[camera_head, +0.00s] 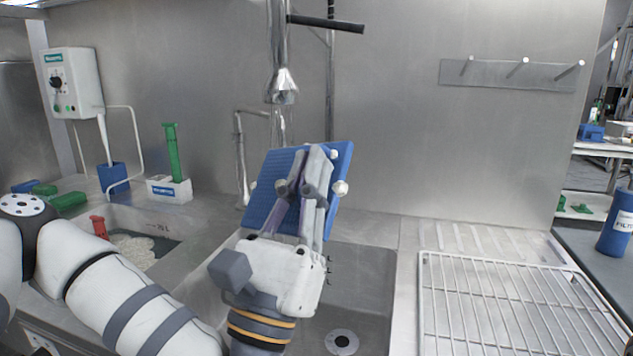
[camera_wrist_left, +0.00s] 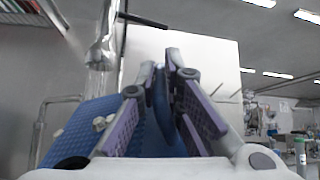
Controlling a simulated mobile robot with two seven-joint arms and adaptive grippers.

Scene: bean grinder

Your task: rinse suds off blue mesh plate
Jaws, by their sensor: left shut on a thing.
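The blue mesh plate (camera_head: 270,190) is held tilted above the right sink basin. My left gripper (camera_head: 306,172) is shut on it and hides part of its face. The plate also shows in the left wrist view (camera_wrist_left: 85,130), to the left of and between the fingers. A few white suds blobs (camera_head: 341,188) show at the plate's edges, and some show in the wrist view (camera_wrist_left: 103,123). The steel spray head (camera_head: 282,88) hangs just above the plate's upper left part. Faint clear streaks show below it. My right gripper is in neither view.
The sink basin (camera_head: 365,280) with its drain lies below the plate. A white wire rack (camera_head: 500,305) lies at the right. A left basin (camera_head: 150,245) holds foamy water. A swan-neck tap (camera_head: 240,160) stands behind the plate.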

